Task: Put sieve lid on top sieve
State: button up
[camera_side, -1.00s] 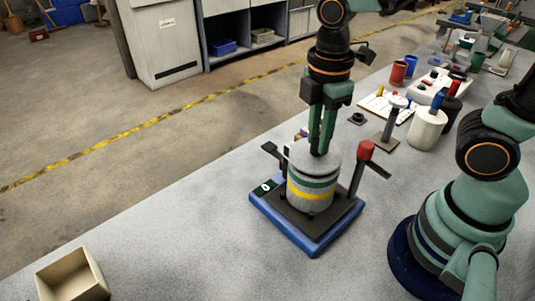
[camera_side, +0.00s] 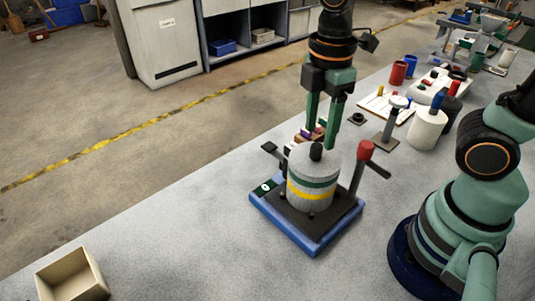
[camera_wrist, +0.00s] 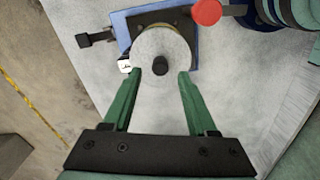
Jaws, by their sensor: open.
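The sieve lid (camera_side: 313,157) is a grey disc with a black knob (camera_side: 316,151). It sits on top of the sieve stack (camera_side: 312,192), which has green and yellow bands. From the side the lid looks level and flush with the stack. In the wrist view the lid (camera_wrist: 172,47) and its knob (camera_wrist: 160,67) show from above. My gripper (camera_side: 320,138) is open and empty, its fingers spread above and beyond the lid. In the wrist view my gripper's fingertips (camera_wrist: 159,72) lie either side of the knob, apart from it.
The stack stands on a blue-based shaker (camera_side: 312,243) with a red-knobbed clamp (camera_side: 365,150) at right and a black clamp arm (camera_side: 270,149) at left. Behind are a white bottle (camera_side: 427,128) and a clipboard (camera_side: 388,106). An open box (camera_side: 72,277) is front left.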

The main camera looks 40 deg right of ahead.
aim_at(318, 145)
notch_tip(318, 145, up, 10)
jog(key=w+d+f+m+t, duration=0.2)
jog(key=d+f+m+t, duration=0.3)
jog(key=m, duration=1)
jog(key=d, duration=0.3)
jog(key=shift+t, duration=0.3)
